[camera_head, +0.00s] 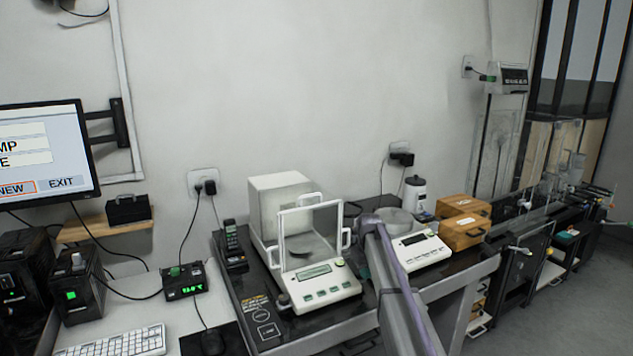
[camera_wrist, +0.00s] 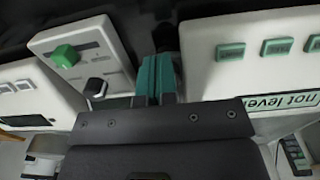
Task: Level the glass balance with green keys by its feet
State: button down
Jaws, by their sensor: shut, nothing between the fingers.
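The glass balance with green keys (camera_head: 325,290) stands on the dark-topped table, with a glass-fronted box and a round pan behind its panel. In the wrist view its white front (camera_wrist: 215,75) fills the right side, with several green keys and an upside-down display reading "not level". My gripper (camera_wrist: 155,75) shows teal fingers, closed and empty, just beside the balance's edge. A dark round part (camera_wrist: 165,38) lies just beyond the fingertips by the balance's corner; I cannot tell if it is a foot or whether the fingers touch it.
A second white balance (camera_head: 422,252) with a round pan stands to the right. A white unit with a green knob (camera_wrist: 65,56) and a black knob (camera_wrist: 96,88) is left of my fingers. A handset (camera_head: 233,240) and wooden boxes (camera_head: 463,232) flank the balances.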

jog(key=shift+s+a+f, duration=0.35)
jog(key=shift+s, duration=0.65)
jog(key=r+p, duration=0.2)
jog(key=p, duration=0.1)
jog(key=w+r+p, duration=0.1)
jog(key=r+p, duration=0.2)
jog(key=shift+w+d+r, duration=0.15)
jog(key=shift+w+r, duration=0.05)
jog(key=shift+r, duration=0.15)
jog(key=s+d+m, duration=0.1)
jog(key=s+m, duration=0.4)
jog(key=s, duration=3.6)
jog(key=shift+d, duration=0.2)
